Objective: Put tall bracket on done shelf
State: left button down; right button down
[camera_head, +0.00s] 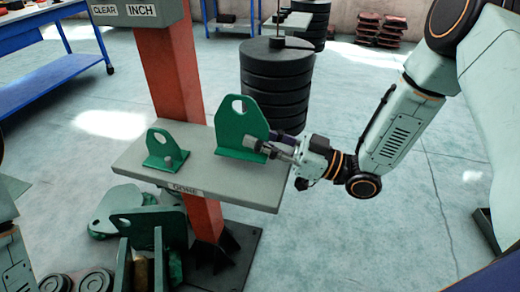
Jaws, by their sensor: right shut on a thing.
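The tall green bracket (239,122), an upright plate with a hole near its top, stands upright over the right part of the grey done shelf (225,186). Its base looks level with the shelf top; I cannot tell if it rests fully on it. My right gripper (268,148) comes in from the right and is shut on the tall bracket near its lower right side. The fingertips are small and partly hidden against it. A smaller green bracket (163,147) stands on the left part of the shelf. My left gripper is out of view.
An orange post (172,75) rises behind the shelf. A stack of black round weights (277,85) stands close behind the tall bracket. More green parts (150,222) lie below the shelf. A blue bench (45,65) is at the back left. The floor at right is mostly clear.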

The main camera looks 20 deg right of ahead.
notch_tip(320, 180, down, 2)
jog(key=shift+w+f+b, duration=0.1)
jog(key=shift+f+b, duration=0.1)
jog(key=shift+b, duration=0.15)
jog(key=shift+w+f, duration=0.1)
jog(key=c, duration=1.1)
grip_release()
jog(key=shift+f, duration=0.15)
